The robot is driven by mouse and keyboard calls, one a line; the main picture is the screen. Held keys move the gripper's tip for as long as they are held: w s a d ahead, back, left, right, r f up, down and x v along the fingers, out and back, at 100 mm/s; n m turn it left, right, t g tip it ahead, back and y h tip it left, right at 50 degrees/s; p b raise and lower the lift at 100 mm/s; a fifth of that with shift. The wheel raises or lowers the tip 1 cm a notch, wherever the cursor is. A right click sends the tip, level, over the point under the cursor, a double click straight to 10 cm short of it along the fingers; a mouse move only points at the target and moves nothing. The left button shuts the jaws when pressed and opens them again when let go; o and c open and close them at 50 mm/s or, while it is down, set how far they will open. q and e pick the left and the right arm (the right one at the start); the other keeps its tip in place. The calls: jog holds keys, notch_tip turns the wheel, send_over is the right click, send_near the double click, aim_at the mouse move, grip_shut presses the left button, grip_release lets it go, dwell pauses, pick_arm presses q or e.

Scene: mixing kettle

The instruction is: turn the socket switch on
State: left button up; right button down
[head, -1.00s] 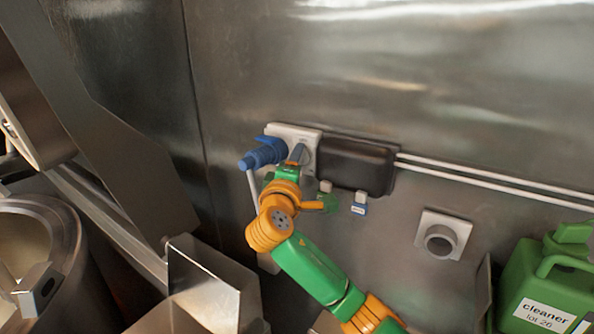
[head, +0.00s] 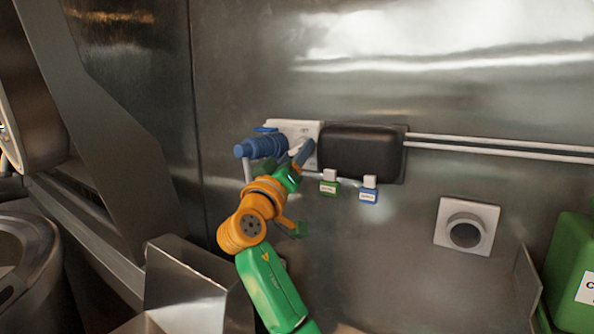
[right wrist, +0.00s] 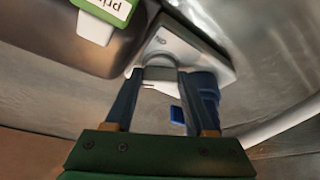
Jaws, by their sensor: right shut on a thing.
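The white socket plate (head: 300,129) is on the metal wall, with a blue plug (head: 258,147) at its left. My right gripper (head: 302,150) is at the right part of the plate. In the right wrist view its two dark fingers are on either side of the pale switch knob (right wrist: 160,73), shut on it. The white plate (right wrist: 190,48) shows behind the knob, and blue plug parts (right wrist: 207,92) show behind the right finger. The knob's marking is too small to read. My left gripper is not in view.
A black box (head: 360,150) adjoins the plate at the right, with white pipes (head: 490,147) running from it. A green tag (head: 329,187) and a blue tag (head: 368,190) hang below. A round wall fitting (head: 466,230) and a green cleaner can (head: 575,270) are farther right.

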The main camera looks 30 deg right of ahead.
jog(key=m+g+h, duration=0.1)
jog(key=m, duration=0.2)
jog(key=shift+w+f+m+g, duration=0.1)
jog(key=shift+m+g, duration=0.2)
jog(key=shift+m+g+h+p, duration=0.2)
jog(key=shift+m+g+h, duration=0.25)
jog(key=shift+m, duration=0.65)
jog(key=shift+m+g+h+p, duration=0.25)
jog(key=shift+m+g, duration=0.3)
jog(key=shift+m, duration=0.85)
jog(key=shift+c, duration=1.2)
grip_release()
